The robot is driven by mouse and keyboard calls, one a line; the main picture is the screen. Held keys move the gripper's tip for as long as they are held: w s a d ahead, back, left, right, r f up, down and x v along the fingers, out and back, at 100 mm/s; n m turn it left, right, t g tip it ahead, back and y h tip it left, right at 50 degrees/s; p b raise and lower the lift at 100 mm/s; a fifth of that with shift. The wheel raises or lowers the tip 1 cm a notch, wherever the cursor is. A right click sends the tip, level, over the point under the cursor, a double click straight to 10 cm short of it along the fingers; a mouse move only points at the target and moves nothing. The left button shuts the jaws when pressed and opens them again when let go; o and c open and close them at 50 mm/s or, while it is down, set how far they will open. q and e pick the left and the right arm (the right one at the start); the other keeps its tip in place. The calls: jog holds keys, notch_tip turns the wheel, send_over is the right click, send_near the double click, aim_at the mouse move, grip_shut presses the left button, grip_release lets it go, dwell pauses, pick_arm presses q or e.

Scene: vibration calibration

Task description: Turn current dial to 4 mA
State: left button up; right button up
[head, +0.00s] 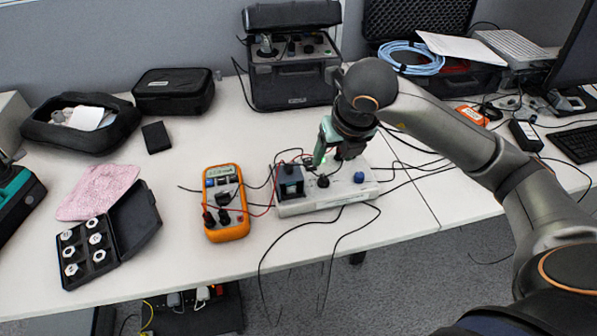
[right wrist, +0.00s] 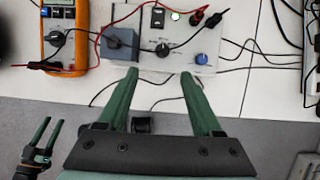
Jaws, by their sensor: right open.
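A white control box (head: 300,205) lies on the table with a black knob (head: 323,181) and a blue knob (head: 359,177) on top. The right wrist view also shows the black knob (right wrist: 162,50) and the blue knob (right wrist: 202,58). Scale marks are too small to read, and I cannot tell which knob sets current. My right gripper (right wrist: 160,73) is open and empty, its fingertips framing the black knob from above the box's near edge. In the head view my right gripper (head: 328,158) hangs over the box. My left gripper (right wrist: 46,130) is open and empty in the right wrist view.
An orange multimeter (head: 227,225) with leads lies left of the box. A dark blue-grey block (head: 290,180) sits at the box's left end. Black cables run around the box and over the table edge. An open case (head: 300,75) stands behind. Left of the multimeter is some clear table.

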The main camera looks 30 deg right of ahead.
aim_at(324, 177)
jog(key=x, duration=0.6)
jog(key=b+x, duration=0.1)
jog(key=x, duration=0.5)
jog(key=shift+d+f, duration=0.1)
jog(key=shift+d, duration=0.15)
grip_shut()
